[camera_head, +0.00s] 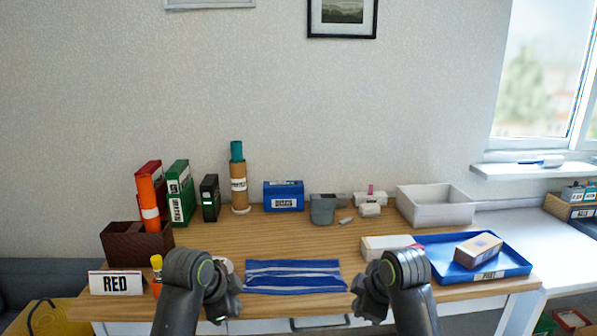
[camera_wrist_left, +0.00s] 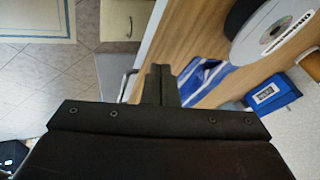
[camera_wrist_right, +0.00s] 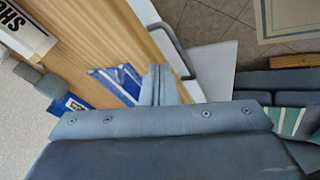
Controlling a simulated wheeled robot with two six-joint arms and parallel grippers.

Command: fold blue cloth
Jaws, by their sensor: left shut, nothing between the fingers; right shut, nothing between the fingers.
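The blue cloth (camera_head: 293,276) with white stripes lies flat as a wide strip near the table's front edge, between my two grippers. It also shows in the left wrist view (camera_wrist_left: 208,76) and in the right wrist view (camera_wrist_right: 120,82). My left gripper (camera_head: 236,290) is at the cloth's left end, shut and empty, with its fingertips together in its wrist view (camera_wrist_left: 160,84). My right gripper (camera_head: 357,292) is at the cloth's right end, also shut and empty, as its wrist view (camera_wrist_right: 158,84) shows. I cannot tell whether either gripper touches the cloth.
A RED sign (camera_head: 116,283) and a brown box (camera_head: 138,246) stand at the left. A blue tray (camera_head: 510,262) holding a box lies at the right, with a white box (camera_head: 388,247) beside it. Binders, a blue box (camera_head: 284,197) and a white bin (camera_head: 436,205) line the back. The table's middle is clear.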

